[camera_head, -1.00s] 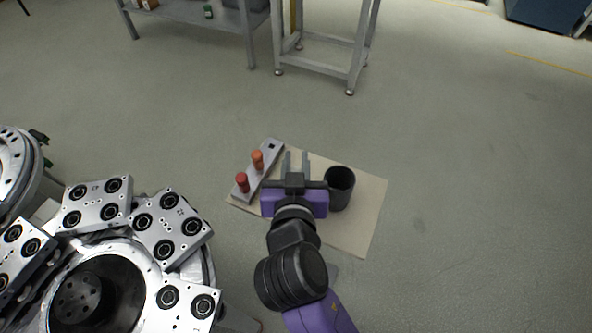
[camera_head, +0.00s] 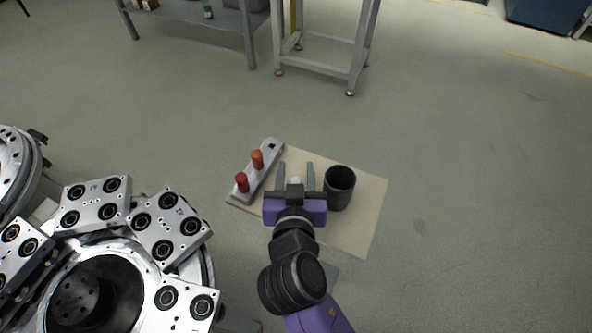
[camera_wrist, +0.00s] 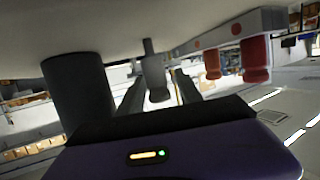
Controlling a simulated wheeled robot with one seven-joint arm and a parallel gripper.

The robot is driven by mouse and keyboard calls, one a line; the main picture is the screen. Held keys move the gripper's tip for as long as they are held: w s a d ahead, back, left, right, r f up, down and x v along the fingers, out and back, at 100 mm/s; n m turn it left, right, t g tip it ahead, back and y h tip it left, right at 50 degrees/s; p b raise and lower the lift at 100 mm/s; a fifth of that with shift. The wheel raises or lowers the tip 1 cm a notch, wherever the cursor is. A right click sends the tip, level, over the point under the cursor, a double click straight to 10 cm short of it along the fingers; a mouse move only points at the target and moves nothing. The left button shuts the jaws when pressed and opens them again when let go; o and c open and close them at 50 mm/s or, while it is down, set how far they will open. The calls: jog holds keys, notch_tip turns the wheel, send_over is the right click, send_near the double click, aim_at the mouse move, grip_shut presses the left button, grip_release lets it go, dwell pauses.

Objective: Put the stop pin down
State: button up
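The stop pin appears as a small pale-grey piece (camera_head: 295,181) between my fingers in the head view. In the wrist view, which is upside down, the grey stop pin (camera_wrist: 154,76) has a wide head and a thin stem reaching the beige mat (camera_wrist: 200,18). It looks upright on the mat. My gripper (camera_head: 296,165) is open, with a finger apart on each side of the pin; the fingers also show in the wrist view (camera_wrist: 160,92). In the head view the mat (camera_head: 362,212) lies under the gripper.
A dark cup (camera_head: 340,188) stands close to the right of my gripper. A ring track with metal plates (camera_head: 170,228) is at lower left.

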jog(key=shift+r, duration=0.2)
jog(key=v, duration=1.2)
jog(key=shift+b, duration=0.35)
